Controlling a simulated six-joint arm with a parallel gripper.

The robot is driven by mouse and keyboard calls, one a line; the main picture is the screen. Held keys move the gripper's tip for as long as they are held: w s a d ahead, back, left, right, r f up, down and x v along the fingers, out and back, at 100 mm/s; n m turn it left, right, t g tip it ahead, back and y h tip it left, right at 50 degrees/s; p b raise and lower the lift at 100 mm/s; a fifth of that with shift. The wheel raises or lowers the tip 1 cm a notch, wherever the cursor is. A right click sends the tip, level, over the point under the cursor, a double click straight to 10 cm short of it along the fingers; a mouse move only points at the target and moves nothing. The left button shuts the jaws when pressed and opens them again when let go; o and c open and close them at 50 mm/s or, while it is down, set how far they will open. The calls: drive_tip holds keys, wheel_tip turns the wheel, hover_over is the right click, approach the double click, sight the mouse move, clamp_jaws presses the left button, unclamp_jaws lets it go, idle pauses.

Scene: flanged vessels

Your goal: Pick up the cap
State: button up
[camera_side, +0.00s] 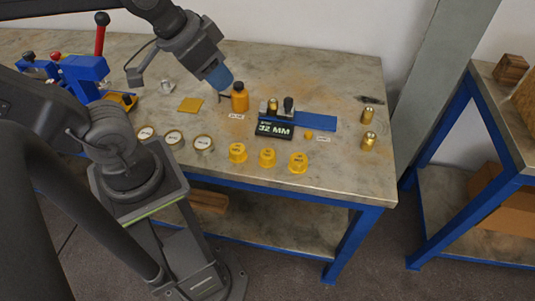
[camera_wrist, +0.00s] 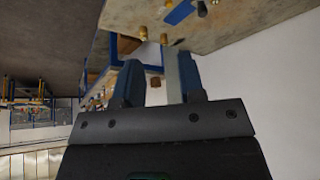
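Three yellow caps stand in a row near the front edge of the bench in the side view: a left cap (camera_side: 238,152), a middle cap (camera_side: 267,158) and a right cap (camera_side: 298,163). Which one the task means I cannot tell. My gripper (camera_side: 220,78) is above the bench, behind and left of the caps, close to an orange bottle (camera_side: 240,98). In the wrist view, the blue fingers of my gripper (camera_wrist: 160,82) are apart with nothing held between them. No yellow cap can be made out clearly in the wrist view.
A blue plate (camera_side: 312,121) and a black "32 MM" block (camera_side: 274,130) lie behind the caps. Brass fittings (camera_side: 368,139) stand at the right edge. Round gauges (camera_side: 174,137) lie to the left, and a blue vise (camera_side: 85,72) is at far left.

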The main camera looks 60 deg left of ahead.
drive_tip(key=o, duration=0.7)
drive_tip(key=n+g, duration=0.6)
drive_tip(key=n, duration=0.6)
hover_over(267, 152)
wheel_tip(267, 152, down, 16)
drive_tip(key=f, duration=0.7)
drive_tip(key=shift+a+f, duration=0.2)
drive_tip(key=shift+f, duration=0.2)
drive_tip(key=shift+d+f, duration=0.2)
drive_tip(key=shift+f, duration=2.5)
